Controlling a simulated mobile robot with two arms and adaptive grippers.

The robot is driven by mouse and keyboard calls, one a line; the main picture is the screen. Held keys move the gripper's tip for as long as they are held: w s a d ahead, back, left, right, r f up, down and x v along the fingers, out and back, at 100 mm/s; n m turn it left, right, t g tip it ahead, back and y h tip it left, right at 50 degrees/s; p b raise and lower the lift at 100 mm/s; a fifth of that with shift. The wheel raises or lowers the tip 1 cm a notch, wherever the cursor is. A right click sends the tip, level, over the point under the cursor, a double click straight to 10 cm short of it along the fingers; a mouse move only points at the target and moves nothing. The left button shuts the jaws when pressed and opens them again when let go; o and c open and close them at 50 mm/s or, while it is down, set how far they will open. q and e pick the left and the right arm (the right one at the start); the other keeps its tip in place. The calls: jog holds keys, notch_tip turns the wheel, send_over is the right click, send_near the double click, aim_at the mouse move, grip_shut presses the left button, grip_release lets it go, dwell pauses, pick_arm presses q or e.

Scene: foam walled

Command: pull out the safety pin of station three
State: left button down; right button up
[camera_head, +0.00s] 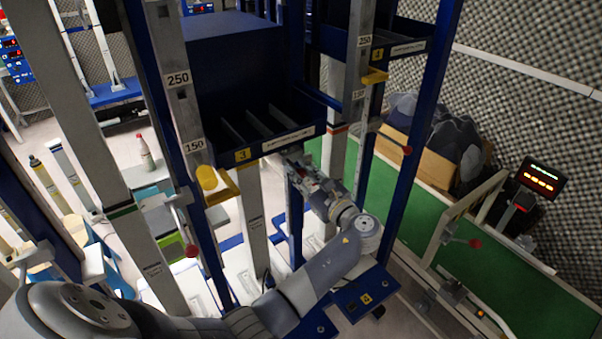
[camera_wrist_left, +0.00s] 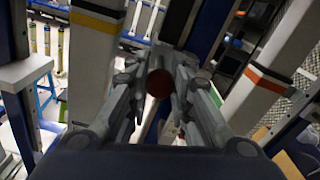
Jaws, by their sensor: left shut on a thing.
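My left gripper (camera_head: 303,172) is just below and right of the blue tray (camera_head: 262,143) that carries the yellow label 3 (camera_head: 242,155). In the left wrist view a dark red round knob (camera_wrist_left: 159,84) sits between its two fingers, which are closed on it. I take this knob for the head of the safety pin. The pin's shaft is hidden behind the knob, so I cannot tell whether it is still in its hole. In the head view the fingers mostly hide the knob. My right gripper is not in view.
Grey posts (camera_head: 176,90) and blue uprights (camera_head: 420,110) stand close on both sides of my left arm. Other red knobs stick out at the left (camera_head: 191,251) and right (camera_head: 407,150). A green-topped bench (camera_head: 510,290) and a cardboard box (camera_head: 425,160) are at the right.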

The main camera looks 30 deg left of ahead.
pick_arm(q)
jog(key=p+v, duration=0.2)
jog(key=v, duration=0.6)
jog(key=shift+d+f, duration=0.15)
jog(key=shift+d, duration=0.05)
jog(key=c, duration=1.4)
grip_release()
jog(key=shift+s+d, duration=0.15)
notch_tip(320, 180, up, 10)
